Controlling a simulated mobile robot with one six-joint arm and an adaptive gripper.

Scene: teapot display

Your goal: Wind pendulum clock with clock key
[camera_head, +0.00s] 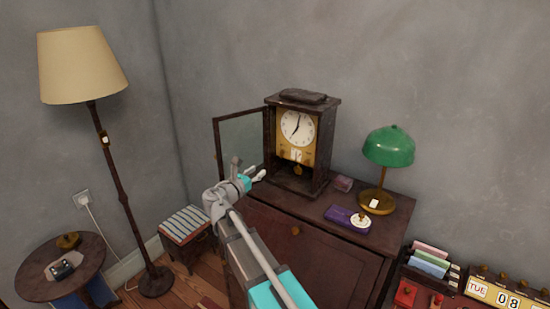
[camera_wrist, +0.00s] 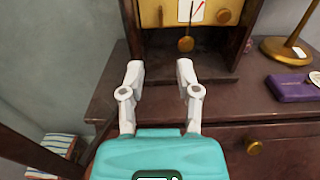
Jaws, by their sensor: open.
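The pendulum clock (camera_head: 311,136), a dark wooden case with a white dial (camera_head: 297,127), stands upright on the cabinet. Its glass door (camera_head: 243,142) stands open to the left. A brass pendulum bob (camera_wrist: 186,44) hangs below the yellow panel (camera_wrist: 152,15) in the wrist view. A white label with a dark mark (camera_wrist: 191,10) is on that panel. My gripper (camera_head: 260,177) is in front of the clock's lower left side. In the wrist view, my gripper (camera_wrist: 160,72) is open, with nothing between its fingers. I cannot make out a clock key in either view.
The cabinet top (camera_head: 316,207) also bears a small purplish box (camera_head: 344,184), a green lamp (camera_head: 388,148) and a purple item (camera_head: 339,215) with a white round piece (camera_head: 361,221). A floor lamp (camera_head: 83,65) and striped stool (camera_head: 185,224) stand left.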

